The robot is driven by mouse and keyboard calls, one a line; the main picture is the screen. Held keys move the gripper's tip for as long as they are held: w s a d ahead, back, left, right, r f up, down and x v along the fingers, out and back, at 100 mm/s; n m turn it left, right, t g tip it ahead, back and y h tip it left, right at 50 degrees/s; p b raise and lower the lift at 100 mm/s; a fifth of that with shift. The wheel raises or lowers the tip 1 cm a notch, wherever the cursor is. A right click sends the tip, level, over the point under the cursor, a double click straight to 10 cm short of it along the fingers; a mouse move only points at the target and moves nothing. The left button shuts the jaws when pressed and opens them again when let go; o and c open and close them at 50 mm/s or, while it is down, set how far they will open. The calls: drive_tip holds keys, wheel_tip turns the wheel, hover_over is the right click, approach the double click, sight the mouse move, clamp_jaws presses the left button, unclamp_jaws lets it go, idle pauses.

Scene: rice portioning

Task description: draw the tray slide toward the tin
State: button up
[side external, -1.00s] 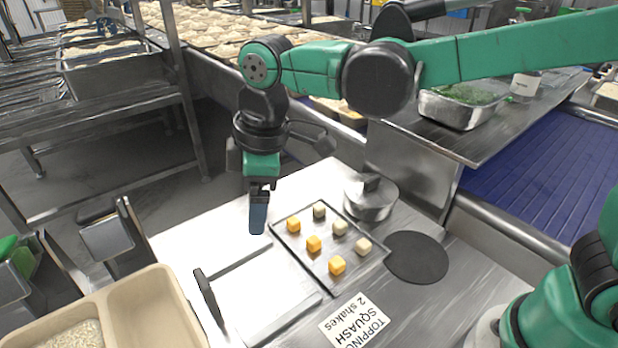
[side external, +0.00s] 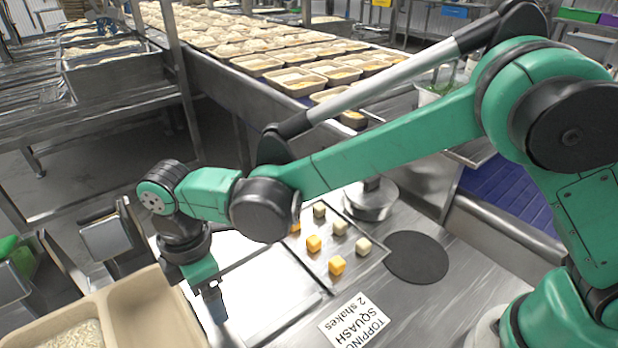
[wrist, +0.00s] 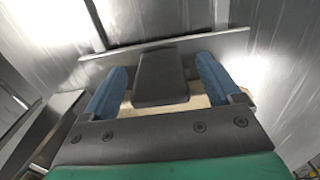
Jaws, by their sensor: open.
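The tray (side external: 350,278) holds several orange and pale cubes; my arm hides its far left part in the side view. A flat metal slide (side external: 292,297) lies left of it, with a dark upright handle at its left end, mostly hidden by my gripper there. The round metal tin (side external: 368,207), with a dark knob, stands behind the tray, partly covered by my arm. My gripper (side external: 216,310) is open and low at the handle. In the wrist view the black handle (wrist: 160,76) sits between the blue fingers, with gaps on both sides.
A beige two-part bin (side external: 150,310) with rice in one compartment stands close left of my gripper. A black round mat (side external: 417,258) and a white squash label (side external: 355,322) lie right of the slide. Filled trays (side external: 300,80) line the conveyor behind.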

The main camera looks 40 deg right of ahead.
drive_tip(key=shift+c, duration=0.2)
clamp_jaws()
drive_tip(key=d, duration=1.1)
drive_tip(key=shift+d, duration=0.35)
drive_tip(key=shift+o, duration=0.2)
unclamp_jaws()
drive_tip(key=shift+a, duration=0.1)
drive_tip(key=shift+r, duration=0.1)
drive_tip(key=shift+r, duration=2.75)
